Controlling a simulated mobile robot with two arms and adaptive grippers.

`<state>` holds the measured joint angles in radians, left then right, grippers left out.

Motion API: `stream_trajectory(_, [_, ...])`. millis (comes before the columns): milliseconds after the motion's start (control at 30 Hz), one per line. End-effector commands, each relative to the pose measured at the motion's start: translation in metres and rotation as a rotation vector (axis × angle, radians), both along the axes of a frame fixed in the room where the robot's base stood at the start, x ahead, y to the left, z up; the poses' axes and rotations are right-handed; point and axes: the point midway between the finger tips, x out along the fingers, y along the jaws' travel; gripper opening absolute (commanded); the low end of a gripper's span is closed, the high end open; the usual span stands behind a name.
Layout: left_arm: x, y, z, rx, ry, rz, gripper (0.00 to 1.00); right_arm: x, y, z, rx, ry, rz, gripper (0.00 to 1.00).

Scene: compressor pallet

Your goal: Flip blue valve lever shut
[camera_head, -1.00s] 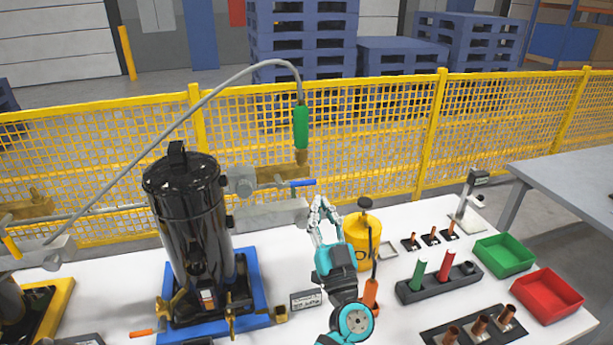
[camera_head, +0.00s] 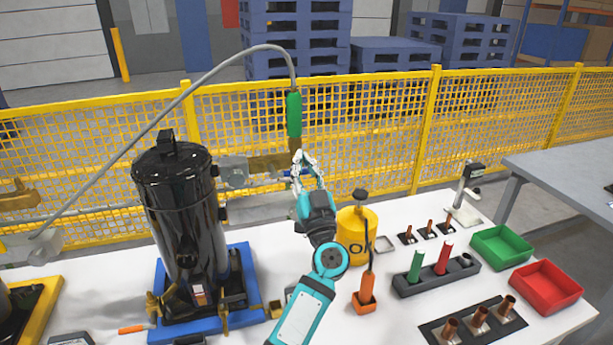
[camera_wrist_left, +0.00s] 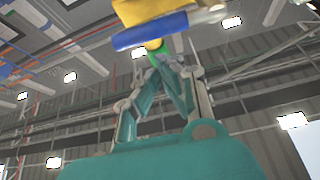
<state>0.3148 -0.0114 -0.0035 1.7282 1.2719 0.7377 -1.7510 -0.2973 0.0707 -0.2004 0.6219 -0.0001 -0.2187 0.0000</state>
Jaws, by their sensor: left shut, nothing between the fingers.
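The blue valve lever (camera_wrist_left: 150,30) crosses the top of the left wrist view beside the brass valve body (camera_wrist_left: 140,9), just beyond my fingertips. In the head view my left gripper (camera_head: 302,160) covers most of the lever, at the right end of the brass valve (camera_head: 268,165). The gripper points up, its fingers shut with nothing between them; they also show in the left wrist view (camera_wrist_left: 165,62). I cannot tell whether the fingertips touch the lever. The black compressor tank (camera_head: 180,215) stands left of the valve. My right gripper is not in view.
A green-handled hose fitting (camera_head: 294,115) rises above the valve, with a grey hose arching left. A yellow canister (camera_head: 357,238) stands close right of my arm. Green (camera_head: 502,246) and red (camera_head: 545,286) bins lie farther right. A yellow mesh fence (camera_head: 380,135) runs behind.

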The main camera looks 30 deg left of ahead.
Motion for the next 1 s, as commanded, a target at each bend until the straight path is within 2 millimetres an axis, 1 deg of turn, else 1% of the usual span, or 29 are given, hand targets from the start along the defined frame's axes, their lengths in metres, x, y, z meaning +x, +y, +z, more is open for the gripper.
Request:
stream_trajectory(33, [0.0, 0.001, -0.009, 0.001, -0.002, -0.001, 0.0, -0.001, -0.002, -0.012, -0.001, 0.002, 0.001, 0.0])
stream_trajectory(100, [0.001, 0.001, -0.012, 0.002, -0.001, 0.0, 0.0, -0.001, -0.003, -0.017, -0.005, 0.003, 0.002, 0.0])
stream_trajectory(300, [0.001, 0.002, -0.015, 0.001, -0.002, -0.001, 0.0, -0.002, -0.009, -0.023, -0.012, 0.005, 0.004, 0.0])
stream_trajectory(667, [0.001, 0.002, -0.014, 0.002, 0.0, 0.0, 0.0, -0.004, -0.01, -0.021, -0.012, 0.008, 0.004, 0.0])
stream_trajectory(767, [0.001, 0.003, -0.013, 0.007, 0.007, 0.0, 0.0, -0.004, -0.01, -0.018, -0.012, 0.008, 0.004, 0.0])
stream_trajectory(900, [0.002, 0.004, -0.014, 0.028, 0.033, -0.001, 0.0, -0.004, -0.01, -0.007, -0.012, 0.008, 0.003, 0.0])
stream_trajectory(1000, [0.002, 0.004, -0.016, 0.039, 0.044, -0.001, 0.0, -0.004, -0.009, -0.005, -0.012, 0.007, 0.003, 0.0])
